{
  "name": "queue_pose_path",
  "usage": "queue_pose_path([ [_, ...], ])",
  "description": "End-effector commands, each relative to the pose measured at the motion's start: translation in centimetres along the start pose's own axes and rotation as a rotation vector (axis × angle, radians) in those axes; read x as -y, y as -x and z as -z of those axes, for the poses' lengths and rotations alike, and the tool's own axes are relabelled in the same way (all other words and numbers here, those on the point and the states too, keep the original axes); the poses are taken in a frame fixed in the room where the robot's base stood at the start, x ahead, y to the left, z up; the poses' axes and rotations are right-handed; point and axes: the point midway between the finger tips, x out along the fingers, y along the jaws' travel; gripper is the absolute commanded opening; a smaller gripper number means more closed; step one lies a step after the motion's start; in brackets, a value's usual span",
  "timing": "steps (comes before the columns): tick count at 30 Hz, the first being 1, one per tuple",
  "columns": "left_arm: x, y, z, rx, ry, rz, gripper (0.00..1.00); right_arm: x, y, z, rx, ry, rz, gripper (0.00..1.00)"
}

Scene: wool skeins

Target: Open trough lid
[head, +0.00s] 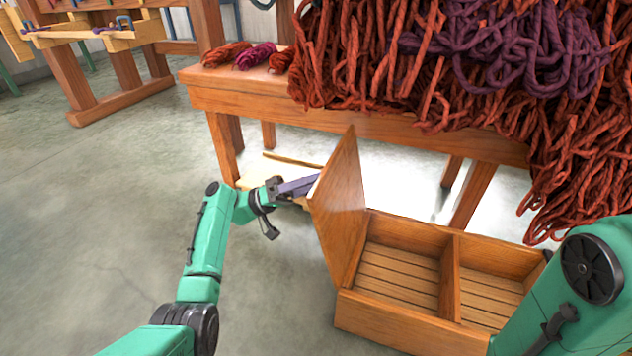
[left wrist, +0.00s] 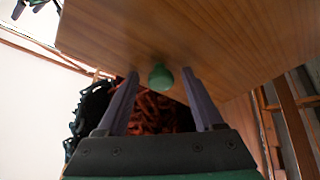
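The wooden trough (head: 395,325) stands on the floor at the lower right of the head view. Its brown lid (head: 342,205) stands raised at the trough's left end, leaning a little outward. Two slatted compartments show uncovered and empty. My left gripper (head: 300,186) is at the lid's outer left face. In the left wrist view, the lid (left wrist: 200,40) fills the top, with a green knob (left wrist: 160,77) on it. The purple fingers are spread with the knob between their tips, and a gap shows on each side. My right arm enters at the right; its gripper is out of view.
A wooden table (head: 240,98) stands behind the trough, with a big heap of red wool (head: 350,50), purple wool (head: 500,45) and small skeins (head: 258,56). Red strands hang near the trough's right end. The floor at left is clear.

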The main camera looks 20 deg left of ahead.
Motion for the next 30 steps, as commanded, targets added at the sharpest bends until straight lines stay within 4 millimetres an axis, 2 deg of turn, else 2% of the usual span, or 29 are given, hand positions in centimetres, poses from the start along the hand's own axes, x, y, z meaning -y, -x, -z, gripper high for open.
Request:
queue_pose_path([
  [6, 0.0, 0.1, 0.0, 0.0, 0.0, 0.0, 0.69, 0.0, 0.0, 0.0, 0.0, 0.0, 0.0, 0.98],
  [10, 0.0, 1.2, 0.1, 0.0, 0.001, 0.002, 0.69, 0.0, -0.1, 0.0, -0.001, 0.0, 0.0, 0.98],
  [13, -0.1, 3.1, 0.1, -0.003, 0.001, 0.002, 0.69, -0.1, -0.2, -0.1, -0.001, 0.0, 0.0, 0.98],
  [16, 0.1, 5.9, 0.1, -0.003, 0.002, 0.003, 0.69, 0.0, 0.0, 0.0, 0.0, 0.0, 0.0, 0.98],
  [21, 0.4, 11.0, -0.1, -0.003, -0.001, 0.001, 0.69, 0.3, 1.5, 0.5, 0.001, 0.0, 0.0, 0.98],
  [24, 0.4, 13.3, -0.2, -0.002, -0.001, 0.001, 0.69, 0.5, 2.5, 0.8, 0.002, 0.0, 0.0, 0.98],
  [27, 0.2, 14.4, -0.1, -0.002, -0.001, 0.0, 0.69, 0.6, 2.9, 1.0, 0.002, 0.001, 0.0, 0.98],
  [30, 0.1, 14.7, -0.1, 0.0, -0.001, -0.001, 0.69, 0.6, 2.8, 1.1, -0.002, 0.001, 0.002, 0.98],
])
